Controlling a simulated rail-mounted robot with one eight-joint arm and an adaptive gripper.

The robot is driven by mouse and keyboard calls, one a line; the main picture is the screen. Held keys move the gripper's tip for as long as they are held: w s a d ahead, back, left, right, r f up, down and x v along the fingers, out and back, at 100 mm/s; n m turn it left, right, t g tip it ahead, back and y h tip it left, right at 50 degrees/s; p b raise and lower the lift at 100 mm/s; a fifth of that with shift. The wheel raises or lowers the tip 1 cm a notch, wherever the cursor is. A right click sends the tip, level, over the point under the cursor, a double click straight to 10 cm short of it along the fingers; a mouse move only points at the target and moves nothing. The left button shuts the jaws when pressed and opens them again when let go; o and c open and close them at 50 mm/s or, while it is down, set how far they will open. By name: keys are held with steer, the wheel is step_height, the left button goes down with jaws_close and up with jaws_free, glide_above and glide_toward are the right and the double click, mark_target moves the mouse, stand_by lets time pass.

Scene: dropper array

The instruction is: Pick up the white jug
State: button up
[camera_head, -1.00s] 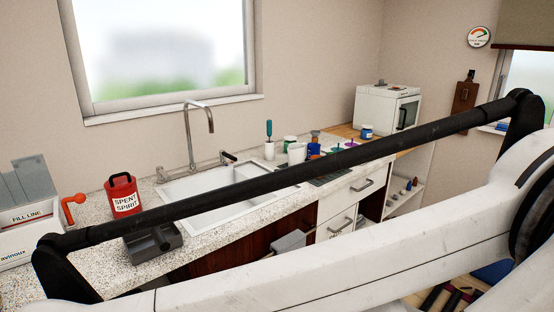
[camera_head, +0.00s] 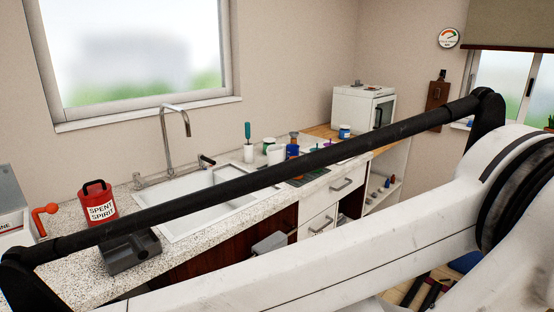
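A small white vessel (camera_head: 275,154), which looks like the white jug, stands on the speckled worktop right of the sink. It is small and partly crowded by a blue bottle (camera_head: 293,147) at its right, so I cannot make out its handle. My gripper is not clearly in view. My white and black arm crosses the lower picture, in front of the worktop's front edge, well nearer the camera than the vessel.
A white pot with a teal-handled tool (camera_head: 248,145) stands left of the vessel. A white oven-like box (camera_head: 362,107) stands at the back right.

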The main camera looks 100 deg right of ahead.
stand_by(0.4)
steer(key=o, duration=1)
steer(key=shift+c, duration=0.2)
